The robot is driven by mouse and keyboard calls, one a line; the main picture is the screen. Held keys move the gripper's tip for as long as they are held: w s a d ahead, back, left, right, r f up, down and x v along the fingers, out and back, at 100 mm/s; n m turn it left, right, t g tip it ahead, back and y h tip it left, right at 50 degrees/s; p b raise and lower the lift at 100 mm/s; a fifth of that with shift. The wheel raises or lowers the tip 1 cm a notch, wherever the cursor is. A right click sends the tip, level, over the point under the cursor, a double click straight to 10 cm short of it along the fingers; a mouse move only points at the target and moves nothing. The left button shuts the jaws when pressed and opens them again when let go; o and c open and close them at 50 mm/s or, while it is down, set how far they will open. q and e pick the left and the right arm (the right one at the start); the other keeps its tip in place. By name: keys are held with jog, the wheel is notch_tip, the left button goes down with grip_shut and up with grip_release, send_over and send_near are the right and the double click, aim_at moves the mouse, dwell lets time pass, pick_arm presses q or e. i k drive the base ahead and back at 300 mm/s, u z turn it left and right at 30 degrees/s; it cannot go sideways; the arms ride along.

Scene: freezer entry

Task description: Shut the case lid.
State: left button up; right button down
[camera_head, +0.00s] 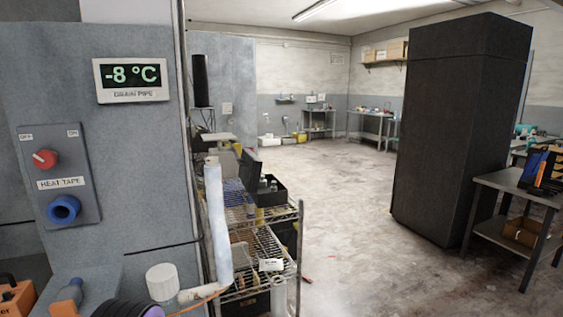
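A small black case (270,196) sits on the top level of the wire shelf rack, just left of the picture's middle. Its dark lid (250,171) stands raised at the case's left side, so the case is open. A few small bottles or jars (268,184) show inside; they are too small to make out. Neither of my grippers is in view.
The wire rack (271,243) stands beside a grey panel with a display (131,79) reading -8 °C, a red knob (45,158) and a blue socket (64,209). A pale vertical pipe (218,225) stands before the rack. A tall dark cabinet (455,130) stands right; the floor between is clear.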

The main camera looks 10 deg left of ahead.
aim_at(250, 177)
jog(key=z, duration=0.85)
jog(key=i, duration=1.15)
jog(key=u, duration=2.75)
